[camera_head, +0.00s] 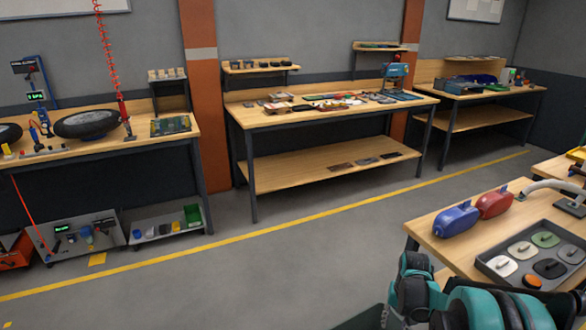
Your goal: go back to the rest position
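Teal and black links of one of my arms rise into the lower right corner, beside the near bench (455,258). They look like folded arm joints, and no fingertips show on them. Neither my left gripper nor my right gripper can be made out in the head view. No held object is visible.
The near bench holds a blue housing (456,220), a red housing (495,203) and a dark tray (497,270) of lids. An orange disc (532,282) lies at the tray's front. Workbenches (300,116) line the back wall. The grey floor (250,270) between is clear.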

